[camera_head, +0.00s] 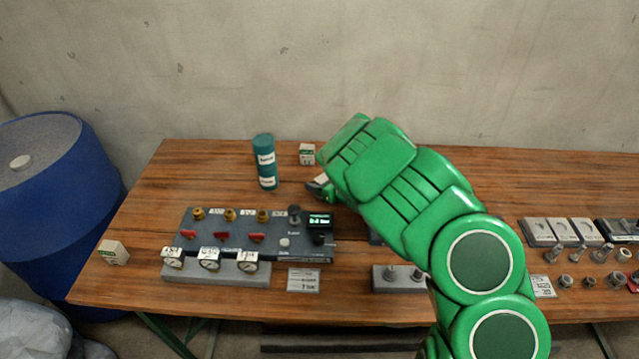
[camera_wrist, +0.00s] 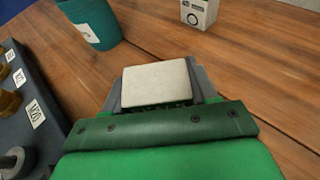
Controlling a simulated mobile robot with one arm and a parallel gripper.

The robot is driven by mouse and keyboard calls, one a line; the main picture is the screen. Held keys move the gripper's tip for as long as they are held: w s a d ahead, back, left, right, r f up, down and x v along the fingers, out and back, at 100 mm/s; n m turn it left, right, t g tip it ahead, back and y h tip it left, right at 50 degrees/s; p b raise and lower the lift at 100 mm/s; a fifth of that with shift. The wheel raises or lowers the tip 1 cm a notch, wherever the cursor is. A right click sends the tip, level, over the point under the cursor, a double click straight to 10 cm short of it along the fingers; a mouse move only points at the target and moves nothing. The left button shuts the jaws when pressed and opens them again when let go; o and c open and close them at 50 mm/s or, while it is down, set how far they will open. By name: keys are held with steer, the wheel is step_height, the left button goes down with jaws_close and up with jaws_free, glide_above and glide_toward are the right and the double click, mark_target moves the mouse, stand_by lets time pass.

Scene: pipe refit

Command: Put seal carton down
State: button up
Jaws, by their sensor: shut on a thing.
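The seal carton (camera_wrist: 156,83), a small off-white box, sits between the grey jaws of my gripper (camera_wrist: 158,70) in the wrist view. My gripper is shut on it. In the head view my gripper (camera_head: 320,186) is over the bench behind the valve panel, right of the teal cylinder. My green arm hides much of the carton there. I cannot tell whether its underside touches the wood.
A teal cylinder (camera_head: 265,162) and a white carton (camera_head: 307,154) stand nearby; the wrist view shows the cylinder (camera_wrist: 93,22) and carton (camera_wrist: 199,12) beyond my jaws. Another carton (camera_head: 113,252) is at left. The valve panel (camera_head: 255,236) lies in front. Bare wood surrounds the jaws.

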steer(key=o, duration=1.1)
steer(key=shift+f, duration=0.1)
steer(key=shift+c, duration=0.2)
steer(key=shift+s+d+r, duration=0.1)
steer(key=shift+r, duration=0.1)
steer(key=v, duration=1.1)
steer(key=shift+s+d+r, duration=0.2)
steer(key=shift+s+d, duration=0.05)
